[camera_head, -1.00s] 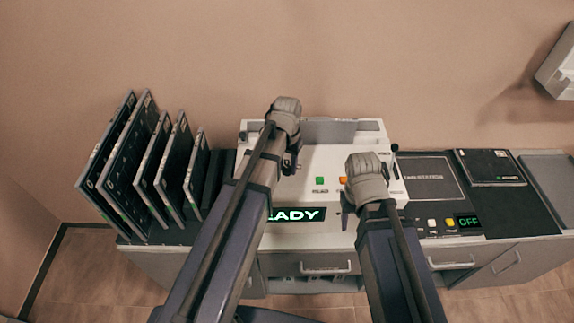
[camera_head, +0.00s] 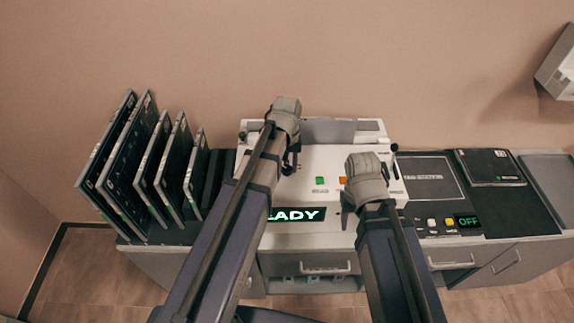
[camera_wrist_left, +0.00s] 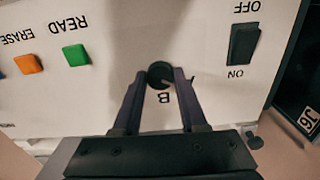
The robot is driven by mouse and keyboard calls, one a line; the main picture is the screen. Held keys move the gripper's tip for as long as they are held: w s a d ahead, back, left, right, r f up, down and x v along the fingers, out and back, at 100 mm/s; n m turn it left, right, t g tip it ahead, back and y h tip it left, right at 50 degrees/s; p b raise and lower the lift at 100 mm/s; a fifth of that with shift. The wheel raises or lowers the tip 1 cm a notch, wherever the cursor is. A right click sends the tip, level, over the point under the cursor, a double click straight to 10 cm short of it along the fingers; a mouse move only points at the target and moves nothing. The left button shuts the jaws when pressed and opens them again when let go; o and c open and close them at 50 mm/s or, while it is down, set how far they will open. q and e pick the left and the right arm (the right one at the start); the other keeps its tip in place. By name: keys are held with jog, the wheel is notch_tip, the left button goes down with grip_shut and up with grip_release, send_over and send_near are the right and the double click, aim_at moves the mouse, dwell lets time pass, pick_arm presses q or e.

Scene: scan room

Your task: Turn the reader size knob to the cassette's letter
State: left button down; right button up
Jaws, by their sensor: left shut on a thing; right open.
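The white reader (camera_head: 325,165) stands in the middle of the counter. Its size knob (camera_wrist_left: 160,70), small, dark and round, shows in the left wrist view with a letter B, upside down, beside it. My left gripper (camera_head: 290,163) is shut on the knob, one finger on each side, also in the left wrist view (camera_wrist_left: 160,80). I cannot clearly read the knob's pointer. My right gripper (camera_head: 346,203) is open and empty over the reader's front right. A dark cassette (camera_head: 488,166) lies flat on the right counter; its letter is too small to read.
Several dark cassettes (camera_head: 122,170) stand in a rack at the left. A lit display (camera_head: 297,214), partly hidden by my left arm, shows "ADY". Green (camera_wrist_left: 76,55) and orange (camera_wrist_left: 28,64) buttons and a power switch (camera_wrist_left: 243,44) flank the knob. Another display (camera_head: 467,221) reads OFF.

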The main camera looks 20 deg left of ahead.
aim_at(287, 168)
pick_arm(q)
jog(key=shift+c, duration=2.2)
grip_release()
jog(key=shift+r, duration=0.15)
notch_tip(287, 168, up, 8)
jog(key=p, duration=0.8)
jog(key=shift+f, duration=0.2)
jog(key=shift+f, duration=0.1)
